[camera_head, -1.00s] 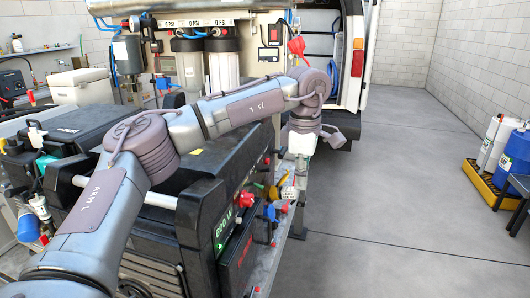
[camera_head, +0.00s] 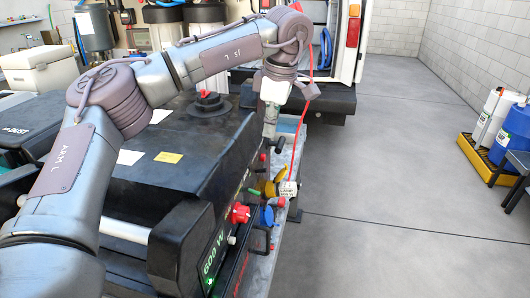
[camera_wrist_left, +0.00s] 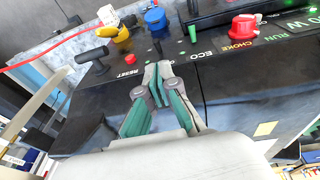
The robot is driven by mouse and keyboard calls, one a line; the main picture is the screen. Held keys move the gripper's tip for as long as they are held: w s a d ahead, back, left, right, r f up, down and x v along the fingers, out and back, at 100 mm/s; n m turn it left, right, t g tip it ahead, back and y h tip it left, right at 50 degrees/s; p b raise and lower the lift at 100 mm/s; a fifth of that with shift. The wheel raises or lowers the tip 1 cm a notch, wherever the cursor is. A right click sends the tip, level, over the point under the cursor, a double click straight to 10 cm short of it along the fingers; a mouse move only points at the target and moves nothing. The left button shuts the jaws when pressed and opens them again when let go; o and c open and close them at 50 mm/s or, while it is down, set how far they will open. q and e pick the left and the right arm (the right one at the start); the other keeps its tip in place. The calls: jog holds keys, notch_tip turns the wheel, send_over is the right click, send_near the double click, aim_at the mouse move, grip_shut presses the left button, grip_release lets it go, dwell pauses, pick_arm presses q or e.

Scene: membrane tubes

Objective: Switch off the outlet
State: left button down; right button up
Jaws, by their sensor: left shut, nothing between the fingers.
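The black generator (camera_head: 183,185) has its control panel on its right side. In the left wrist view the panel (camera_wrist_left: 225,88) carries the labels RESET, ECO, CHOKE and RUN, with a blue outlet cover (camera_wrist_left: 155,19) and a yellow one (camera_wrist_left: 121,34) above. A small black lever (camera_wrist_left: 157,46) stands between RESET and ECO, near a green knob (camera_wrist_left: 192,33). My left gripper (camera_wrist_left: 158,70) is shut and empty, its tips just below the black lever; contact cannot be told. In the head view the left gripper (camera_head: 268,133) is beside the panel's far part. My right gripper is not in view.
A red cable (camera_wrist_left: 50,52) runs to a white plug (camera_wrist_left: 107,15) by the yellow cover. A black T-handle (camera_wrist_left: 92,55) is left of the gripper, and a red choke knob (camera_wrist_left: 243,25) is to its right. The floor (camera_head: 390,190) right of the generator is clear.

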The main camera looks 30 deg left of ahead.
pick_arm(q)
jog(key=p, duration=0.2)
send_over(264, 170)
notch_tip(264, 170, down, 5)
notch_tip(264, 170, down, 4)
jog(key=shift+r+p, duration=0.1)
jog(key=shift+p, duration=0.3)
jog(key=shift+f, duration=0.55)
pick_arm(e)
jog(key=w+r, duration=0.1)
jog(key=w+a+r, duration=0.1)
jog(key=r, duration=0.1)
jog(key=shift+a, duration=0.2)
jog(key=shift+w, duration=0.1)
